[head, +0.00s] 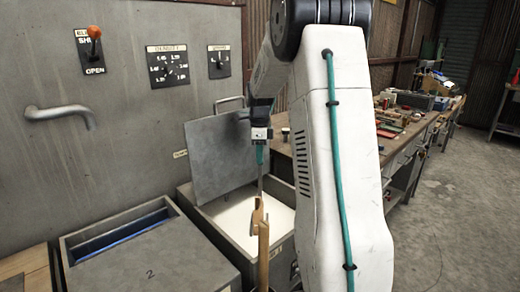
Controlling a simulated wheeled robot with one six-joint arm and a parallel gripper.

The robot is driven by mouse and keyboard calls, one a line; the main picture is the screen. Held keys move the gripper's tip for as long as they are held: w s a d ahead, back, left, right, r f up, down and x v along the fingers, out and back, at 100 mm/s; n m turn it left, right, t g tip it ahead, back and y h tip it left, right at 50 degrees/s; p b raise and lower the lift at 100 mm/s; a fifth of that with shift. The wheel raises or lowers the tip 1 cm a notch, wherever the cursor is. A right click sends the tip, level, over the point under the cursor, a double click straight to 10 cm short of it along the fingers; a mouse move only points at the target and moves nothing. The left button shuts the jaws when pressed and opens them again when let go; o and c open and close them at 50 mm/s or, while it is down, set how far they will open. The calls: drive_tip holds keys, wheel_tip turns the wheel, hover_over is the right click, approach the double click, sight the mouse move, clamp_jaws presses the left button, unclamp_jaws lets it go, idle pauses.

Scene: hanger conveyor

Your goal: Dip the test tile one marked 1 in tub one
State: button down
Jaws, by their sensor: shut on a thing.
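Tub one (213,226) stands open, with pale, almost white liquid (243,221) inside. Its grey lid (219,152) is tilted up at the back. My gripper (261,158) points down above the tub and is shut on a slim upright thing (260,183). The lower end of this thing overlaps a tan wooden piece (260,213) in the picture. I cannot tell whether they touch, or whether either is the test tile. No mark 1 is readable on a tile.
A wooden post (263,262) rises in front of tub one. Tub two (148,262), marked 2, stands at the front left. A grey panel (130,130) with dials, a lever and a spout is behind. A cluttered workbench (415,122) runs along the right. Open floor (455,215) lies at far right.

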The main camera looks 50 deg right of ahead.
sight(260, 183)
drive_tip(key=shift+f, duration=6.1)
drive_tip(key=shift+r, duration=7.95)
